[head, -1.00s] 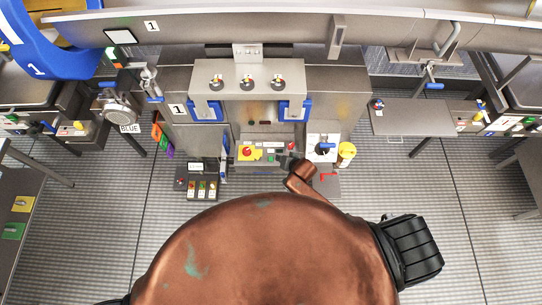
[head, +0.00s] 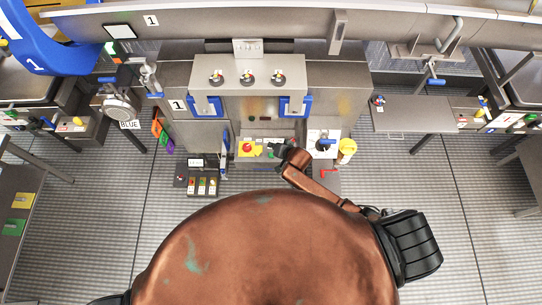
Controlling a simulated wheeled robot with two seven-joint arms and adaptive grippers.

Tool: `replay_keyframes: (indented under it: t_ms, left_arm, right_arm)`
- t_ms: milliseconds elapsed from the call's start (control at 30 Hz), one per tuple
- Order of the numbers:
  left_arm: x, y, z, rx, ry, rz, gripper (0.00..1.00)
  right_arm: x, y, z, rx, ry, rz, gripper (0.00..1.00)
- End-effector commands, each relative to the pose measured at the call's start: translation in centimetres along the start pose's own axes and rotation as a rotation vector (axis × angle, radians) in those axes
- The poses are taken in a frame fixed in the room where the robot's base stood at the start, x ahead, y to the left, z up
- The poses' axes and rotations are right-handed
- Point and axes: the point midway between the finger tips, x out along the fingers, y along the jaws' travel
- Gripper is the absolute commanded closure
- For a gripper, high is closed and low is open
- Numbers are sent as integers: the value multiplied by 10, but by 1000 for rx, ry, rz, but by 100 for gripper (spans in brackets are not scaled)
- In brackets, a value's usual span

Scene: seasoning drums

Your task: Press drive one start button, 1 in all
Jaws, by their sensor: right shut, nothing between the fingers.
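The station marked 1 (head: 177,104) has a control panel at its front centre. On that panel a red mushroom button on a yellow plate (head: 248,149) sits at the left. A small green spot (head: 269,154) shows to its right, partly hidden by my gripper; I cannot read its label. My right gripper (head: 276,150), dark and small, reaches in from the right over the middle of the panel. It is shut and empty, close to the green spot; whether it touches is too small to tell. My left gripper is out of view.
A white box with a blue-handled switch (head: 323,144) and a yellow container (head: 346,151) stand right of the panel. A dark box with several small switches (head: 201,183) is at lower left. Blue clamps (head: 295,106) hang above.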

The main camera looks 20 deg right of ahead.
Motion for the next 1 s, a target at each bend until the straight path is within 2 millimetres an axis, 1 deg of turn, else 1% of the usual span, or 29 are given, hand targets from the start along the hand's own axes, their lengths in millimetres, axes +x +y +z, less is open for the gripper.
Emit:
replay_keyframes:
  t_ms: [33, 333, 500, 600, 1000]
  left_arm:
    - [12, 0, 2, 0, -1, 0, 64]
    - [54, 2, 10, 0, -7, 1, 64]
    - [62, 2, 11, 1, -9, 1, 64]
    - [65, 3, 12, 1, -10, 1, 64]
    - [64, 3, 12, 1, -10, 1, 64]
  right_arm:
    - [8, 6, 6, -2, 0, 1, 100]
    - [35, 26, 26, -2, -1, 1, 100]
    - [46, 34, 34, 1, -1, 1, 100]
    - [49, 36, 35, 1, 0, 0, 100]
    - [49, 36, 35, 0, 1, 0, 100]
